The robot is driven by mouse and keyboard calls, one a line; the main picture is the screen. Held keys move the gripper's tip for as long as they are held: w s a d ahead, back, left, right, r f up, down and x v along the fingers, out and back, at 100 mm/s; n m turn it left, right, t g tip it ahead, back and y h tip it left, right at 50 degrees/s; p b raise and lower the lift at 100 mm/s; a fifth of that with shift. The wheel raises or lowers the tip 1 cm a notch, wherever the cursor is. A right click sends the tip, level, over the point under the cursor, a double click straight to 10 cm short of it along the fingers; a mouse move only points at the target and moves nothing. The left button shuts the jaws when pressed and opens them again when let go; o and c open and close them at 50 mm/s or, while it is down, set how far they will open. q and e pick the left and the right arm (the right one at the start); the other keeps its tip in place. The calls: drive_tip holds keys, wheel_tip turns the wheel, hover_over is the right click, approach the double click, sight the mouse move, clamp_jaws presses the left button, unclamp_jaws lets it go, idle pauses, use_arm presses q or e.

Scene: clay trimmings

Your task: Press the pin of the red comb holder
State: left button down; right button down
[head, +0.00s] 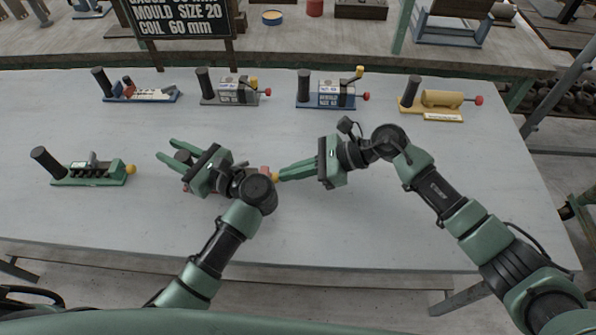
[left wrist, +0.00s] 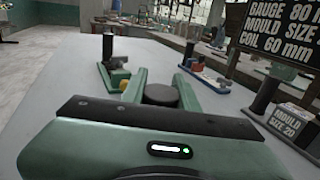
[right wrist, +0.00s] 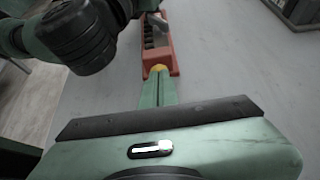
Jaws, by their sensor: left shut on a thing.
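The red comb holder (right wrist: 160,50) lies mostly hidden under my left gripper in the head view, where a bit of its red end (head: 265,170) shows. In the right wrist view its comb teeth show inside the red frame. Its yellow pin (right wrist: 157,70) sticks out at the end nearest my right gripper. My left gripper (head: 174,156) is shut around the holder's black post, whose round top (left wrist: 160,94) shows between the fingers. My right gripper (right wrist: 157,78) has its fingers together, tips at the yellow pin; whether they touch it I cannot tell.
A green comb holder (head: 92,174) with a yellow knob stands at the left. A blue-based device (head: 140,95), a grey one (head: 236,94), another blue one (head: 333,95) and a yellow one (head: 432,103) line the back. A black sign (head: 182,18) stands behind. The table's right front is clear.

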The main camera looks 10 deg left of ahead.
use_arm(q)
drive_tip(key=shift+d, duration=0.2)
use_arm(e)
drive_tip(key=shift+s+a, duration=0.1)
drive_tip(key=d, duration=0.4)
drive_tip(key=shift+w+d, duration=0.3)
drive_tip(key=shift+d, duration=0.1)
drive_tip(key=v, duration=0.9)
drive_tip(key=shift+d+r, duration=0.15)
drive_tip(key=shift+r, duration=0.1)
use_arm(q)
drive_tip(key=shift+a, duration=0.1)
drive_tip(key=c, duration=1)
unclamp_jaws()
use_arm(e)
drive_tip(key=shift+w, duration=0.1)
